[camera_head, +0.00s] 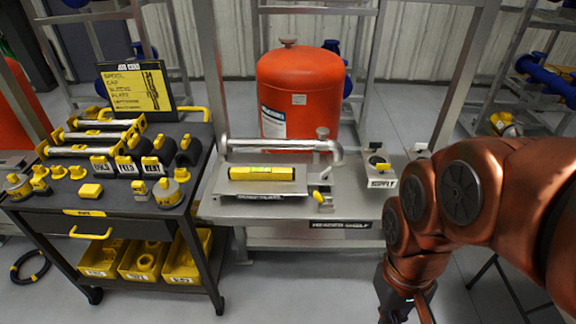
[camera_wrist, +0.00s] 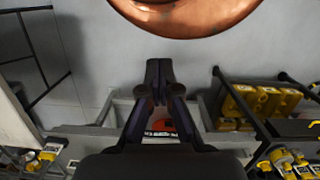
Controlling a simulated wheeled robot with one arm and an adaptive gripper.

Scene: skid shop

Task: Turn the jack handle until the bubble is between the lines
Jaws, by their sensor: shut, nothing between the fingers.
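A yellow spirit level (camera_head: 262,173) with a green vial lies on a grey steel plate (camera_head: 290,190) on the bench in the head view. The bubble is too small to read. A small yellow handle (camera_head: 318,196) sits at the plate's right front; I take it to be the jack handle, but cannot be sure. My gripper (camera_wrist: 159,66) shows in the wrist view with its dark fingers together and nothing between them. In the head view my arm hangs at the right, its lower end in front of the bench's right side, apart from the level and handle.
An orange-red tank (camera_head: 300,100) stands behind the bench. A silver pipe (camera_head: 270,144) runs behind the level. A box marked START (camera_head: 381,183) sits at the bench's right. A dark cart (camera_head: 118,205) with parts and yellow bins stands left. Grey floor is clear in front.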

